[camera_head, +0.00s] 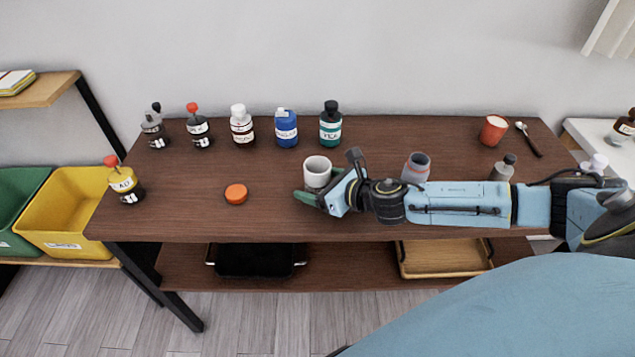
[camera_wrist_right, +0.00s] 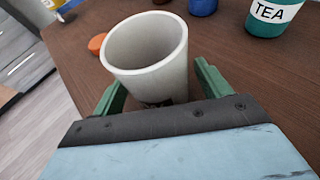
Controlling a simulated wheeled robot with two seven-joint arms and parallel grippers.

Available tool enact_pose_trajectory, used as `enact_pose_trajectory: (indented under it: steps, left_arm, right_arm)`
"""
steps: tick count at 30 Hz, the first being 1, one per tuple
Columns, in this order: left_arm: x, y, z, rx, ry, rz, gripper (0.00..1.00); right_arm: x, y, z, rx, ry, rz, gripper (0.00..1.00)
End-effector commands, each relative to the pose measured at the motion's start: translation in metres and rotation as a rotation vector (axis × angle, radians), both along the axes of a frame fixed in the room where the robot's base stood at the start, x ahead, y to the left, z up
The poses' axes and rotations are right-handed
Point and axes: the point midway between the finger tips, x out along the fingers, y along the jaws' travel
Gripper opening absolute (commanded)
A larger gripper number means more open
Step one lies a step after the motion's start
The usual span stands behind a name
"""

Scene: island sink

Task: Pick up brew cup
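A white cup (camera_head: 317,169), which I take to be the brew cup, stands upright on the brown wooden table (camera_head: 270,222). In the right wrist view the cup (camera_wrist_right: 146,52) is large and empty inside, tilted only by the camera angle. My right gripper (camera_head: 318,188) reaches in from the right at the cup's near side. Its green fingers (camera_wrist_right: 158,88) are spread on either side of the cup's lower part, and a narrow gap seems to show beside each one. The cup's base is partly hidden by the gripper. My left gripper is not in view.
An orange lid (camera_head: 236,194) lies left of the cup. Several labelled bottles stand along the back, including a teal TEA bottle (camera_head: 330,124). A grey cup (camera_head: 416,167) stands behind my right forearm.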

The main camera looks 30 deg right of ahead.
Motion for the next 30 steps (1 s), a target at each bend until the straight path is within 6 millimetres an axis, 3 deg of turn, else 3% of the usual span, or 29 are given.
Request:
enact_pose_trajectory:
  steps: [2,11,23,30]
  left_arm:
    - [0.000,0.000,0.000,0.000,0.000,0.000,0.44]
    - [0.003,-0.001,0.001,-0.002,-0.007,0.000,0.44]
    - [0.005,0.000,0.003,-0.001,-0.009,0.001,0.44]
    - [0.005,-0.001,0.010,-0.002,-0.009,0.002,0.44]
  right_arm:
    - [0.000,0.000,0.000,0.000,0.000,0.000,0.66]
    - [0.000,0.000,0.000,0.000,0.000,-0.001,0.26]
    - [0.000,-0.001,0.004,-0.001,-0.001,-0.001,0.26]
    - [0.000,0.000,0.021,0.000,-0.003,0.001,0.26]
